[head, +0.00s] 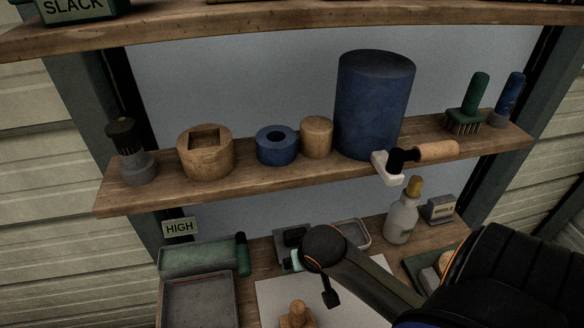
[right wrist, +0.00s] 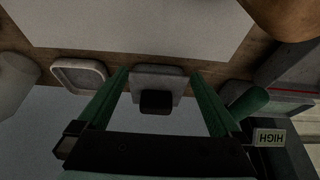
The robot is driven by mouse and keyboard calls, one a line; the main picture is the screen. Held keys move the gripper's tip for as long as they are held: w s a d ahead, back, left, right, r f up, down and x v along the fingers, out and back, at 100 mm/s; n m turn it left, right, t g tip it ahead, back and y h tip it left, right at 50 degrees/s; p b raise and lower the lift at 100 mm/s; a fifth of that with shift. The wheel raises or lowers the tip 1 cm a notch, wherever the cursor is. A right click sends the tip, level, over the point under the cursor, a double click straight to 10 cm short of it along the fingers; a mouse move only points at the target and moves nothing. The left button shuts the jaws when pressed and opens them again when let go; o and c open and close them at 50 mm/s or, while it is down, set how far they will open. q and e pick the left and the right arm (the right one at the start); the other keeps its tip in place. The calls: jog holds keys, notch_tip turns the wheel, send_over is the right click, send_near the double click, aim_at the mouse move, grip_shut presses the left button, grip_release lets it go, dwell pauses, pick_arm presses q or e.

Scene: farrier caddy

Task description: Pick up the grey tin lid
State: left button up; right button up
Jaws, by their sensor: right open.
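The grey tin lid (head: 291,239), a square grey piece with a black block-like knob, lies on the lower bench near its back. In the right wrist view the lid (right wrist: 157,72) and its black knob show between the two green fingers. My right gripper (right wrist: 160,76) is open, with one finger on each side of the lid and nothing held. In the head view my right gripper (head: 297,260) is just in front of the lid, mostly hidden by my wrist. The gap between fingers and lid is hard to judge. My left gripper is out of view.
A shallow grey tray (head: 355,233) is beside the lid, with a white bottle (head: 401,220) further right. A grey box (head: 198,258) and green cylinder (head: 243,255) stand left. A loaded wooden shelf (head: 250,182) overhangs. A pale sheet (head: 275,300) lies in front.

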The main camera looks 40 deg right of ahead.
aim_at(296, 234)
jog(key=w, duration=0.1)
jog(key=w+d, duration=0.1)
jog(key=w, duration=0.1)
jog(key=w+d, duration=0.1)
jog(key=shift+w+d, duration=0.2)
jog(key=shift+d, duration=0.05)
jog(key=w, duration=0.1)
jog(key=w+d, duration=0.2)
jog(key=shift+w, duration=0.3)
jog(key=shift+w+f+p, duration=0.1)
jog(key=shift+f+p, duration=0.2)
jog(key=shift+f, duration=0.25)
jog(key=shift+c, duration=0.4)
grip_shut()
jog(key=shift+r, duration=0.1)
